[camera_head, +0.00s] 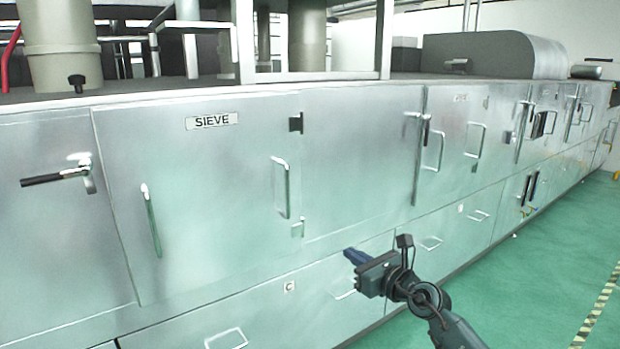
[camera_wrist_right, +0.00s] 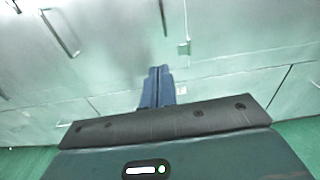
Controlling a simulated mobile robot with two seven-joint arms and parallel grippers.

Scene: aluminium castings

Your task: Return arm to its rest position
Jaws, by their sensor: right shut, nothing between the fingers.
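My right gripper (camera_head: 350,255) reaches in from the lower right in the head view, in front of the metal cabinet. Its blue fingers are together and empty, and they also show in the right wrist view (camera_wrist_right: 157,86), pointing at the cabinet's lower panels. Whether the fingertips touch the panel cannot be told. The large door marked SIEVE (camera_head: 190,190) is flush with the cabinet front, to the left of the gripper. My left gripper is not in either view.
The metal cabinet (camera_head: 360,165) runs along the left and into the distance, with several protruding handles, such as a black-gripped lever (camera_head: 50,178). Low drawers with handles (camera_head: 226,338) lie beneath. Green floor (camera_head: 540,270) is clear at the right, with a striped line (camera_head: 597,308).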

